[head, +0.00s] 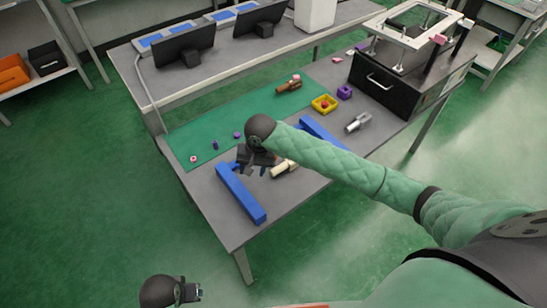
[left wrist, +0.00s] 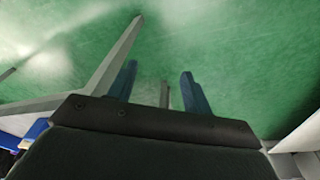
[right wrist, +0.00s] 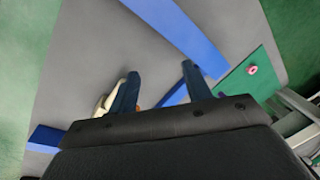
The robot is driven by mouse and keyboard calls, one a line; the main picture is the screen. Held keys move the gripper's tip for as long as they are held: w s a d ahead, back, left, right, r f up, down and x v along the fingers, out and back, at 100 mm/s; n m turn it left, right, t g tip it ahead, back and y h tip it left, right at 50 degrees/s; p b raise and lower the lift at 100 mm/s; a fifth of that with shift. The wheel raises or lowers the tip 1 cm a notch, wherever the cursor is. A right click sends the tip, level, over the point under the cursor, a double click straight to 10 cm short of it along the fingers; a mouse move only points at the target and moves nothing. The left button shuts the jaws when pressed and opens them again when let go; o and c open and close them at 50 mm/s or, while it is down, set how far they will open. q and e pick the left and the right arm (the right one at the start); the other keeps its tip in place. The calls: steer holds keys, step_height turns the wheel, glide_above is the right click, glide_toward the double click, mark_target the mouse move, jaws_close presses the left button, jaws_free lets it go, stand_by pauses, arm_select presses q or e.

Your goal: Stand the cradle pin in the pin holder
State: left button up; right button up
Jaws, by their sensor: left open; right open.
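I cannot tell for sure which piece is the cradle pin or the pin holder. Small upright purple pieces (head: 215,145) (head: 237,135) stand on the green mat (head: 190,140), with a pink-red ring (head: 193,159) at its left end. My right gripper (head: 256,173) is open and empty above the near table, beside a cream lever piece (head: 285,168). In the right wrist view the cream piece (right wrist: 102,106) shows partly behind one finger, and the ring (right wrist: 251,70) lies on the mat. My left gripper (head: 191,293) is open and empty, low over the floor, away from the table.
Blue bars (head: 240,192) (head: 325,132) lie on the grey table. A grey lever piece (head: 358,122), a brown piece (head: 289,87), a yellow tray (head: 316,106) and a purple block (head: 344,92) are further right. A black drawer box (head: 385,90) stands at the right end. Monitors stand behind.

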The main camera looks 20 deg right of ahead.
steer(key=w+d+r+m, duration=0.1)
steer(key=w+d, duration=0.1)
steer(key=d, duration=0.1)
steer(key=w+d+r+m+h, duration=0.1)
steer(key=w+d+m, duration=0.1)
steer(key=w, duration=0.1)
steer(key=w+d+r+m+g+h, duration=0.1)
steer(key=w+d, duration=0.1)
steer(key=d, duration=0.1)
steer(key=shift+w+d+r, duration=0.3)
steer(key=shift+w, duration=0.1)
steer(key=shift+d+f, duration=0.1)
steer(key=shift+f, duration=1.1)
arm_select(q)
step_height(320, 180, down, 12)
steer(key=d+p, duration=0.1)
steer(key=p, duration=0.1)
steer(key=shift+s+g, duration=0.25)
steer(key=shift+g, duration=0.05)
arm_select(e)
steer(key=f, duration=0.5)
steer(key=shift+s+d+f, duration=0.15)
steer(key=shift+s+d, duration=0.05)
steer(key=shift+d, duration=0.1)
arm_select(q)
steer(key=shift+d+r, duration=0.1)
arm_select(e)
jaws_close()
